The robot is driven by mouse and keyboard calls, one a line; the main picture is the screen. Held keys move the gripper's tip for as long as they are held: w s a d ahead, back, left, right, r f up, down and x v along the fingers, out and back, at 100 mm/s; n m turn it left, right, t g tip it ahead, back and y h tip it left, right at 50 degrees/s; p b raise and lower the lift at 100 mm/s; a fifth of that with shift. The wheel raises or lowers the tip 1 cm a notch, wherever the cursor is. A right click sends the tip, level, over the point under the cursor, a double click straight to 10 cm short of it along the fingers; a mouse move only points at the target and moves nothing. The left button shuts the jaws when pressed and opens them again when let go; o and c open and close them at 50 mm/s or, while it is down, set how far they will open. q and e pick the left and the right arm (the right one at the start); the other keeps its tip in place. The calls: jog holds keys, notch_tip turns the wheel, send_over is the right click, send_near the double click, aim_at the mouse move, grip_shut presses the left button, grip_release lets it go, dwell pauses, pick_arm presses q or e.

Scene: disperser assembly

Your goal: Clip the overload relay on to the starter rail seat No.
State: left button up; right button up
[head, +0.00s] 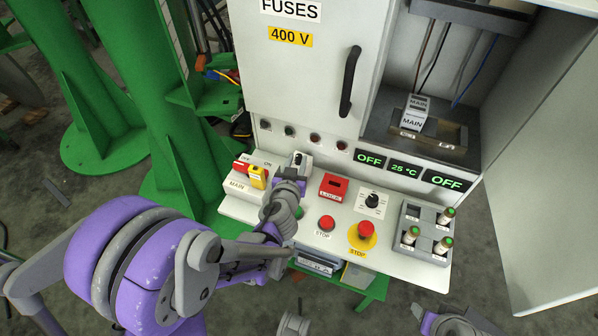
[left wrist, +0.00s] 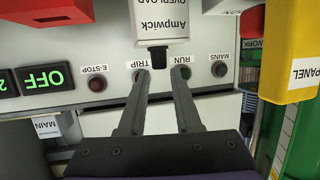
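The overload relay is a white block with a black tab, labelled "Ampwick OVERLOAD" upside down in the left wrist view (left wrist: 160,22). In the head view the relay (head: 300,160) stands on the desk between the main switch and the red lock box. My left gripper (left wrist: 161,75) has its fingertips apart, right by the black tab; contact is unclear. In the head view my left gripper (head: 290,180) partly covers the relay. The rail seat (head: 445,145) is in the cabinet bay, with a white "MAIN" block (head: 414,113) on its left part. A part of my right arm shows at the bottom right; its fingers are unclear.
The main switch (head: 240,183) with a yellow tag stands left of the relay. The red lock box (head: 334,186), stop buttons (head: 365,232), a dial (head: 371,202) and a fuse holder (head: 424,232) fill the desk. The fuse door (head: 300,75) is left of the open bay; wires hang above the seat.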

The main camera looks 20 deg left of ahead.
aim_at(300, 155)
pick_arm(q)
jog(key=x, duration=0.4)
jog(key=b+x, duration=0.1)
jog(key=x, duration=0.2)
jog(key=shift+f, duration=0.4)
jog(key=shift+s, duration=0.1)
grip_shut()
dwell(0.9)
